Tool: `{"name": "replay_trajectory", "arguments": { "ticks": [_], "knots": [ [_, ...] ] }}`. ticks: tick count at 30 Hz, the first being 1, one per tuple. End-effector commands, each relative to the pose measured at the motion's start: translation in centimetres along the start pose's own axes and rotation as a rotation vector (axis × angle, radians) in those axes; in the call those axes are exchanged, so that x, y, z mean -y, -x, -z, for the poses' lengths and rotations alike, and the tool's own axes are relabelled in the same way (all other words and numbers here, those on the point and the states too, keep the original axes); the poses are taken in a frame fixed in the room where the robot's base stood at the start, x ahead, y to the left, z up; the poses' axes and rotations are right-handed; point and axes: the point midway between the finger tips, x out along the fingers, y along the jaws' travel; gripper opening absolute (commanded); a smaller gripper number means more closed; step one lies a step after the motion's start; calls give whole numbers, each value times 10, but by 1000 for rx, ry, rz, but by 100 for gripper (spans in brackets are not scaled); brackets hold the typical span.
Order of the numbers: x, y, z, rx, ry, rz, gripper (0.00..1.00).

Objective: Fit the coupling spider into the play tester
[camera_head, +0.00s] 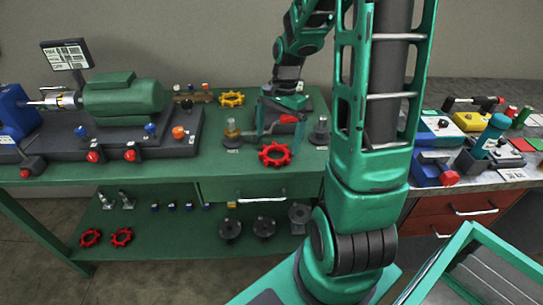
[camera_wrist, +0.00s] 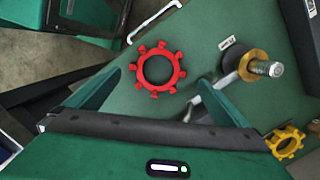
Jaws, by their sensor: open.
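A red toothed ring, a coupling spider (camera_head: 275,165), lies flat near the front edge of the green bench. It also shows in the wrist view (camera_wrist: 141,71). A yellow toothed ring (camera_head: 223,99) lies farther back; it is at the lower right in the wrist view (camera_wrist: 276,143). My gripper (camera_head: 283,136) is open and empty above the bench, behind the red ring in the head view. In the wrist view the red ring appears between my open fingers (camera_wrist: 160,80). A fixture with a brass collar and upright post (camera_head: 231,131) stands left of my gripper; whether it is the play tester I cannot tell.
A dark post on a round base (camera_head: 319,132) stands right of my gripper. A green motor (camera_head: 122,97) on a dark base fills the bench's left. The lower shelf holds two red rings (camera_head: 121,237) and dark round parts (camera_head: 264,228). A cluttered grey counter is at right.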

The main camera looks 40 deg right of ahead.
Motion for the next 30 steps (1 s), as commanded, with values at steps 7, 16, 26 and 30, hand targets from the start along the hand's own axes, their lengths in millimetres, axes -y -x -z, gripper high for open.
{"name": "replay_trajectory", "arguments": {
  "ticks": [7, 16, 26, 30],
  "knots": [
    [-2, -35, -2, 2, 0, -3, 100],
    [-2, -43, -2, 0, 0, 0, 100],
    [-1, -43, -1, 0, 0, 0, 59],
    [-1, -43, -1, 0, 0, 0, 59]
  ]
}}
